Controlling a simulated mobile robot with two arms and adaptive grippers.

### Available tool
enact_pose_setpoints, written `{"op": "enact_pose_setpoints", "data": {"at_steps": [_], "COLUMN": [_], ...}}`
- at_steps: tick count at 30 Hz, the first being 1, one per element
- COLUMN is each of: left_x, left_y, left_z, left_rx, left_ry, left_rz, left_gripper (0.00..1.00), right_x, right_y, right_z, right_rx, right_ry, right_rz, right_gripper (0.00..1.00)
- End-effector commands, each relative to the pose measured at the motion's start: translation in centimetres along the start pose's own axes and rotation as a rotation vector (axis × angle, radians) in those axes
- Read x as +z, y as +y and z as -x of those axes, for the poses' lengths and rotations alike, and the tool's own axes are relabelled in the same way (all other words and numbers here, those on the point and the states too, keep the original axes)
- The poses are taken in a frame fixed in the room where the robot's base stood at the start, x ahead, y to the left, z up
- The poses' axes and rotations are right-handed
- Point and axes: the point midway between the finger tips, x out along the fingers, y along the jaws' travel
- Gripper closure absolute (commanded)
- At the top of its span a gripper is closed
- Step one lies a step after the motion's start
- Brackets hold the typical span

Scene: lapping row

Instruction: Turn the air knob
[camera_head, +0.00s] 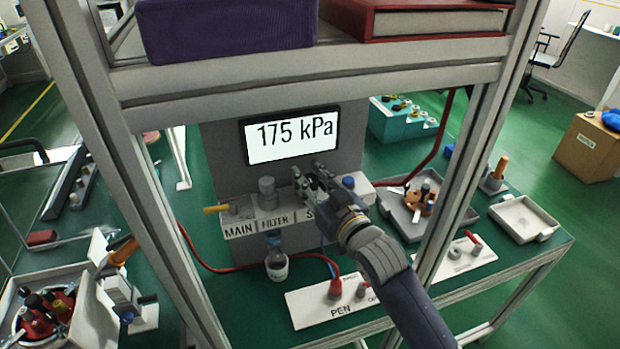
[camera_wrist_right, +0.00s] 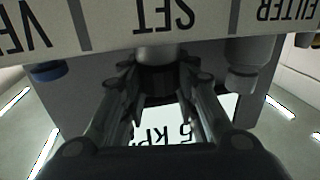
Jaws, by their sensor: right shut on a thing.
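The air knob (camera_wrist_right: 158,78) is a dark ribbed knob at the part of the panel marked SET, seen upside down in the right wrist view. My right gripper (camera_wrist_right: 160,92) is shut on it, one finger on each side. In the head view my right gripper (camera_head: 317,182) covers most of the knob. The display (camera_head: 290,134) above the panel reads 175 kPa. The panel (camera_head: 240,229) carries the labels MAIN and FILTER to the left of the gripper. My left gripper is not in view.
A yellow lever (camera_head: 216,209), a grey filter cap (camera_head: 267,187) and a blue-topped knob (camera_head: 348,183) flank the gripper. Frame posts (camera_head: 472,130) and a shelf with a purple box (camera_head: 225,28) and a red case (camera_head: 440,18) stand close around. A red hose (camera_head: 300,257) runs below.

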Motion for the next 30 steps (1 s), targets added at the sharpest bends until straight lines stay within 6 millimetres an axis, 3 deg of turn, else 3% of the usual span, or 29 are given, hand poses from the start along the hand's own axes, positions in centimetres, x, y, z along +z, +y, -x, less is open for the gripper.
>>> {"op": "enact_pose_setpoints", "data": {"at_steps": [22, 23, 25, 30], "left_x": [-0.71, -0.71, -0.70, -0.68], "left_y": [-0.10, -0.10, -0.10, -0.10], "left_z": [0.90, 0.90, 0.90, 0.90], "left_rx": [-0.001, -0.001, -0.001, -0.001], "left_ry": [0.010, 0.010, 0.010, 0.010], "left_rz": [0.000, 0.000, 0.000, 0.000], "left_gripper": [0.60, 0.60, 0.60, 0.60], "right_x": [-0.07, -0.06, -0.05, -0.03], "right_y": [0.01, 0.01, 0.01, 0.02], "right_z": [-0.01, -0.01, -0.01, -0.01], "right_rx": [0.131, 0.131, 0.131, 0.131], "right_ry": [0.001, 0.001, 0.000, 0.000], "right_rz": [0.000, 0.000, 0.000, -0.001], "right_gripper": [0.96, 0.70, 0.54, 0.51]}}
